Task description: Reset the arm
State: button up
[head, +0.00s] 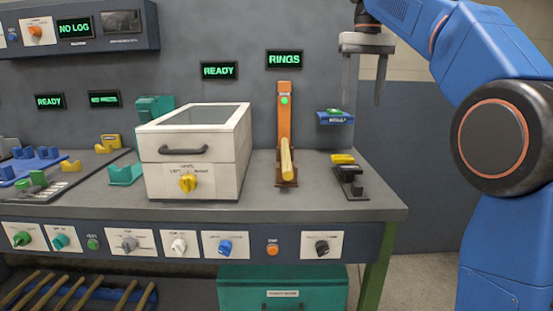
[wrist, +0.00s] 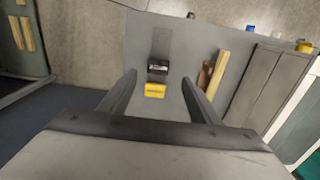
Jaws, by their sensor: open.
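My gripper (head: 363,108) hangs from my blue arm at the upper right of the head view, above the right end of the bench. Its two fingers point down, spread apart with nothing between them. In the wrist view my gripper (wrist: 157,80) is open and empty. A black fixture (head: 350,180) with a yellow block (head: 343,159) sits on the bench below. In the wrist view the yellow block (wrist: 155,91) shows between the fingers, apart from them. A small blue box (head: 335,118) with a green top appears beside the left finger; I cannot tell its depth.
An orange stand (head: 284,115) with a wooden piece (head: 287,160) is left of the black fixture. A white lidded box (head: 195,155) stands farther left. Several knobs line the front panel (head: 185,258). The bench's right end (head: 385,205) is bare.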

jog(key=s+d+f+t, duration=0.2)
jog(key=s+d+f, duration=0.1)
jog(key=s+f, duration=1.4)
jog(key=s+d+f+t, duration=0.2)
jog(key=s+d+f, duration=0.2)
jog(key=s+f, duration=1.3)
notch_tip(320, 180, down, 5)
jog(key=shift+s+f+t, duration=0.15)
jog(key=shift+s+t, duration=0.05)
jog(key=shift+t, duration=0.2)
